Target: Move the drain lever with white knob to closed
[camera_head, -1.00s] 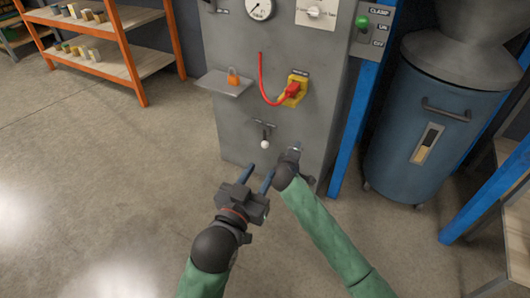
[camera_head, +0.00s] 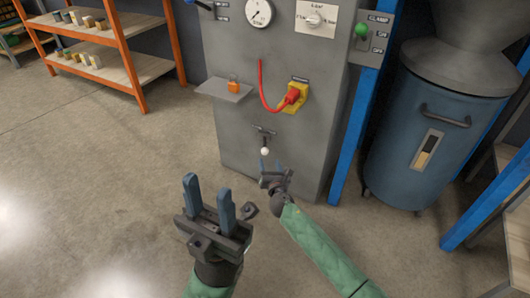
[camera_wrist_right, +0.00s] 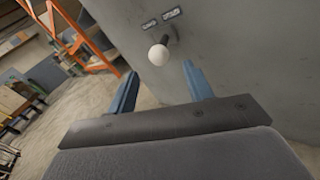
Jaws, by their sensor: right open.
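The drain lever with the white knob (camera_head: 265,151) sticks out low on the front of the grey cabinet, its knob hanging below a small bracket. In the right wrist view the white knob (camera_wrist_right: 158,55) shows just beyond and between the fingertips, with two small labels above it; their text is too small to read. My right gripper (camera_head: 271,167) is open just below the knob, apart from it. It also shows in the right wrist view (camera_wrist_right: 163,85). My left gripper (camera_head: 208,192) is open and empty, nearer and lower left, pointing up.
A blue post (camera_head: 350,135) and blue drum (camera_head: 415,130) stand right. Floor at left is clear.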

